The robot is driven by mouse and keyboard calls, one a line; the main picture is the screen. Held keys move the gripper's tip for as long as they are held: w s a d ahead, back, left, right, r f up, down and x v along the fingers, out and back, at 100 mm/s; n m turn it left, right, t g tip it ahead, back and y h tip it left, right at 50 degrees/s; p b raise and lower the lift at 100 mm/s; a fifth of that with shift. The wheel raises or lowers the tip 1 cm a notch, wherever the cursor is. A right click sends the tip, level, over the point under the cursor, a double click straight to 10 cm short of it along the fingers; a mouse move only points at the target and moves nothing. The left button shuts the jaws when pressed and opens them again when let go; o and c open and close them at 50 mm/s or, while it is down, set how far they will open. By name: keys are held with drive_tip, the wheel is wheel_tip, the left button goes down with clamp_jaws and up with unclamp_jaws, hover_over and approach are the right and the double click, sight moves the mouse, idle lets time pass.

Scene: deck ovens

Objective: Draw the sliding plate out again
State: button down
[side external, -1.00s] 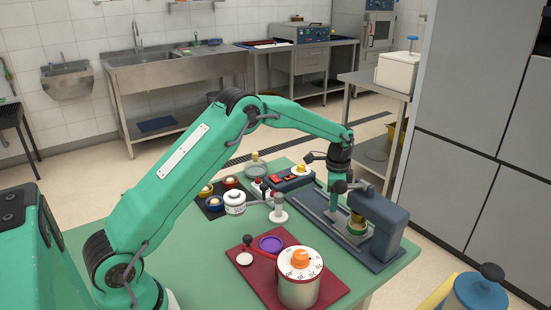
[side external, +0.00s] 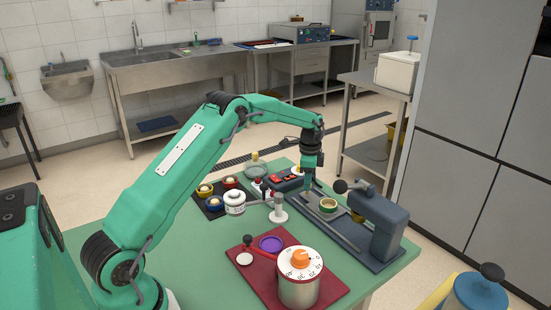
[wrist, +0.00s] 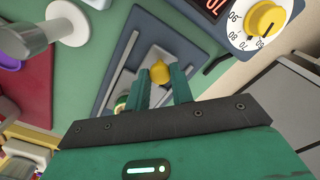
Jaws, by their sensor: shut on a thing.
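The sliding plate (side external: 318,204) lies in its track on the dark blue-grey base of the press (side external: 377,213). My gripper (side external: 308,187) is at the plate's far left end. In the wrist view my gripper (wrist: 161,84) is shut on a yellow knob (wrist: 159,71), which shows between the fingertips. The left finger partly hides the ring piece (wrist: 121,103) there. The knob is hidden in the side view.
A grey post (side external: 278,208) stands close left of the track. The green table is bare at front left.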

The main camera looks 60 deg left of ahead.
drive_tip(key=shift+a+r, duration=0.1)
drive_tip(key=shift+a, duration=1.35)
drive_tip(key=c, duration=1.3)
unclamp_jaws()
drive_tip(key=shift+o, duration=0.5)
drive_tip(key=shift+d, duration=0.1)
drive_tip(key=shift+r, duration=0.1)
wheel_tip(320, 180, up, 8)
drive_tip(key=shift+f, duration=0.2)
